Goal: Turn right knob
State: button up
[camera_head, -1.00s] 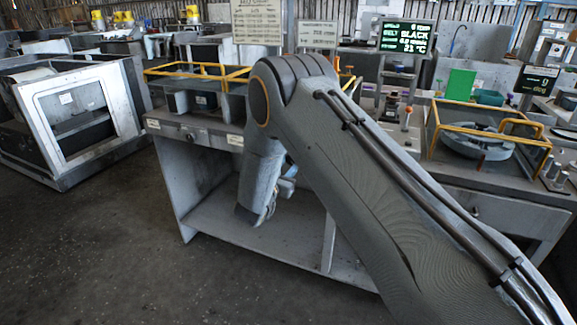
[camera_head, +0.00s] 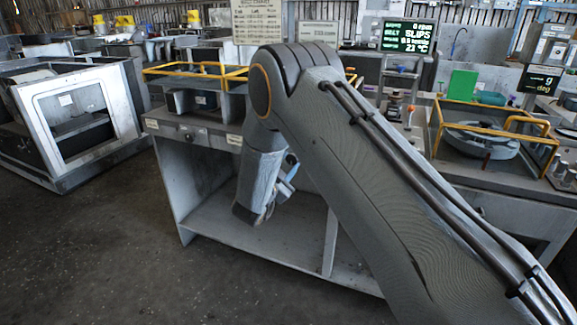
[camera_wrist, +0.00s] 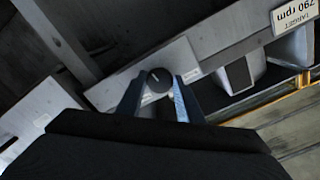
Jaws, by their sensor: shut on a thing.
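A dark round knob (camera_wrist: 157,80) with a pale pointer line sits on the grey front panel in the wrist view. My gripper (camera_wrist: 158,92) has its two fingers on either side of the knob and is shut on it. The pointer line slants across the knob's face. In the head view my arm hides the fingers and the knob they hold. Another small dark knob (camera_head: 187,136) shows on the bench's front panel, left of my arm.
A yellow rail frame (camera_head: 197,70) stands on the bench top, and another yellow frame (camera_head: 494,117) surrounds a round housing at right. A black display (camera_head: 405,37) with green text stands behind. Open floor lies at front left.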

dwell(0.4)
jog(key=o, duration=1.1)
jog(key=shift+c, duration=0.2)
jog(key=shift+s, duration=0.15)
jog(key=v, duration=0.7)
jog(key=shift+s+a+b, duration=0.15)
jog(key=shift+s+b, duration=0.15)
jog(key=shift+b, duration=0.15)
